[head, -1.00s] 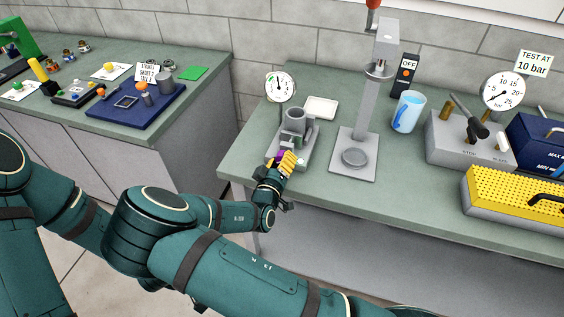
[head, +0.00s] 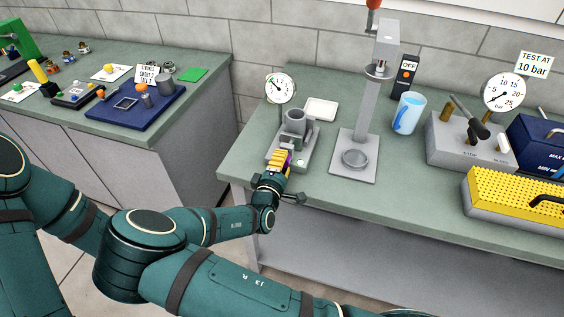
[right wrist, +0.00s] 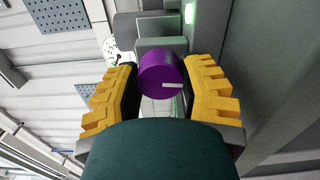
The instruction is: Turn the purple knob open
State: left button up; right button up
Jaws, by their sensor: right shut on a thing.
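The purple knob (head: 290,158) is on the front of a small grey device (head: 304,151) near the bench's front edge. In the right wrist view the knob (right wrist: 158,74) lies between my two yellow fingers, and its white mark points right. My right gripper (head: 281,160) reaches it from the front and is shut on it. The fingers hide part of the knob in the head view. My left gripper is not in view.
A round dial gauge (head: 280,88) stands behind the device. A white tray (head: 321,108) lies behind it, and a grey press stand (head: 354,165) is to its right. A blue cup (head: 408,112) is farther right. The bench's front edge is close below the gripper.

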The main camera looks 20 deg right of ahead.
jog(key=shift+r+n, duration=0.1)
jog(key=shift+n, duration=0.6)
jog(key=o, duration=1.2)
jog(key=shift+d, duration=0.1)
